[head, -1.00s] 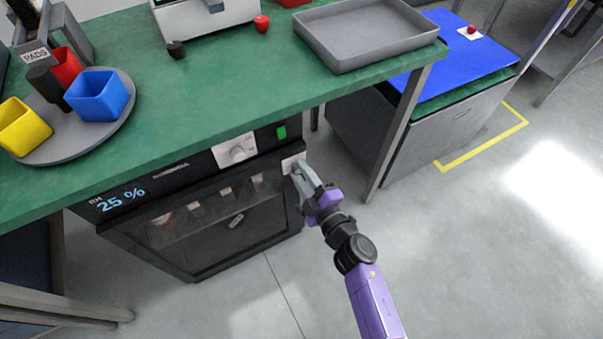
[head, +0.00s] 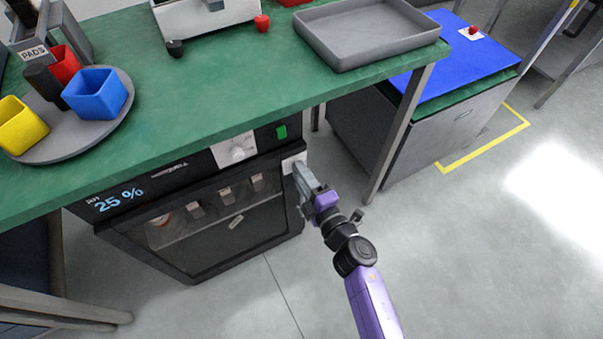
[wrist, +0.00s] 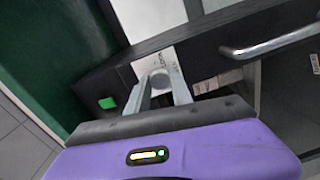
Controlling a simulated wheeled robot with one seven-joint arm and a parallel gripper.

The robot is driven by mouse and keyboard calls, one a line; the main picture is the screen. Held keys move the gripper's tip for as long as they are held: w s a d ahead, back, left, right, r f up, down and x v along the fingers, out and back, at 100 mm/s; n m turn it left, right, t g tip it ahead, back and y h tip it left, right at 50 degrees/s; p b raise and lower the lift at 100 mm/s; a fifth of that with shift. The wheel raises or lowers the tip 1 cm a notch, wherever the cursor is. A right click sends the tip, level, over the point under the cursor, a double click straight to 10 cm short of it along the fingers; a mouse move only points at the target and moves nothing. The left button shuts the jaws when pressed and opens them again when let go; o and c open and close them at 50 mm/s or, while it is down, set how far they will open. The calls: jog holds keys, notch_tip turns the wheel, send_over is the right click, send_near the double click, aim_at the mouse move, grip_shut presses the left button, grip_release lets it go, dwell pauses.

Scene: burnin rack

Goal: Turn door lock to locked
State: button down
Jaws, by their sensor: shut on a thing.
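The black dry cabinet (head: 222,232) with a glass door stands under the green bench. The door lock sits on a small white plate (head: 289,162) at the upper right of the cabinet front. The plate also shows in the wrist view (wrist: 147,66). My gripper (head: 301,174) is at this plate, with its grey fingers pointing into the cabinet front. In the wrist view my gripper (wrist: 162,84) has its fingers shut on the lock's knob, which they largely hide. I cannot read the knob's angle or the plate's marking.
The green bench top (head: 205,85) overhangs the cabinet, and its metal leg (head: 398,135) stands right of my gripper. A white dial (head: 236,150) and a green switch (head: 281,132) are above the door. A door handle (wrist: 270,44) is near the fingers.

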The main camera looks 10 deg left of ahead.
jog(key=c, duration=1.1)
grip_release()
jog(key=shift+p+v, duration=1.1)
jog(key=shift+v, duration=2.85)
